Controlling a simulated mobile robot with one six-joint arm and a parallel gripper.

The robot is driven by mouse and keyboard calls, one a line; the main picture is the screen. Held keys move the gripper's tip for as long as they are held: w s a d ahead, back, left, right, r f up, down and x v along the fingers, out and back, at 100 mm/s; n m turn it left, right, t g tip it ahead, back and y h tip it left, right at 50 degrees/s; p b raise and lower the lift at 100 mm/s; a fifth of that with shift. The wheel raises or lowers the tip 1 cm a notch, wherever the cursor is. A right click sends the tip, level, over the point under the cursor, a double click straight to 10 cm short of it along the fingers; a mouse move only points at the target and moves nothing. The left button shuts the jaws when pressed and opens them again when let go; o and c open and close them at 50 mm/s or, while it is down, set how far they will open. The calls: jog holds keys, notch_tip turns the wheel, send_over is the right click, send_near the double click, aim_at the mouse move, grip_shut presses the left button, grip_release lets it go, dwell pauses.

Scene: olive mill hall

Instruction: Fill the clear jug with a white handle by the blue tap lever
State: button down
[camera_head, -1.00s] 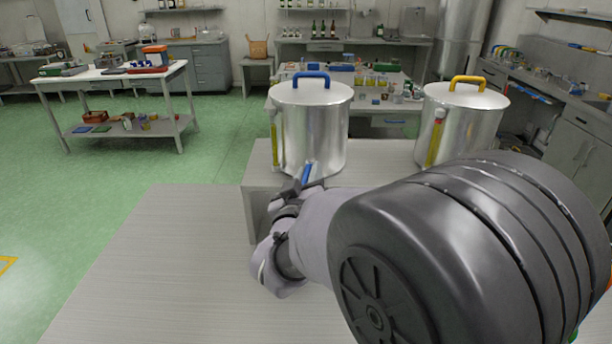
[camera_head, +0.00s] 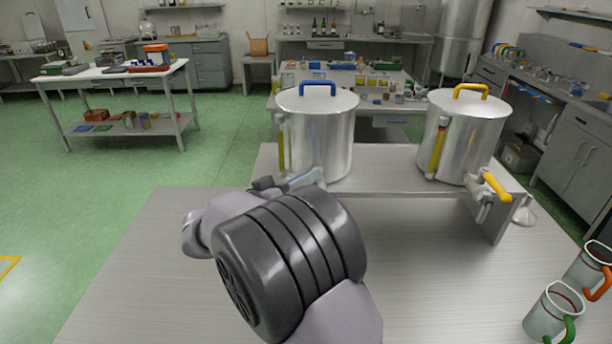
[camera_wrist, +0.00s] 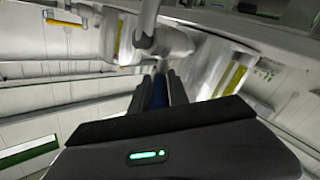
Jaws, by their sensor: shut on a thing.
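A steel vat with a blue lid handle (camera_head: 318,130) stands on the raised bench, with its tap (camera_head: 308,178) low at the front. My gripper (camera_head: 268,184) is just left of this tap, largely hidden behind my own arm. In the wrist view my gripper's fingers (camera_wrist: 160,88) are shut on the blue tap lever (camera_wrist: 159,93), a dark blue strip between them. The lever is hidden in the head view. I cannot make out the clear jug with a white handle for certain; the space below the blue tap is hidden by my arm.
A second vat (camera_head: 462,135) has a yellow-levered tap (camera_head: 492,192); a small pale clear object (camera_head: 525,213) is by the bench's right end. A green-handled jug (camera_head: 550,312) and an orange-handled jug (camera_head: 590,268) stand at the right. The table's left part is clear.

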dwell(0.5)
jog(key=c, duration=1.3)
grip_release()
jog(key=shift+c, duration=0.2)
jog(key=p+v, duration=0.3)
jog(key=v, duration=1.4)
jog(key=shift+a+p, duration=0.3)
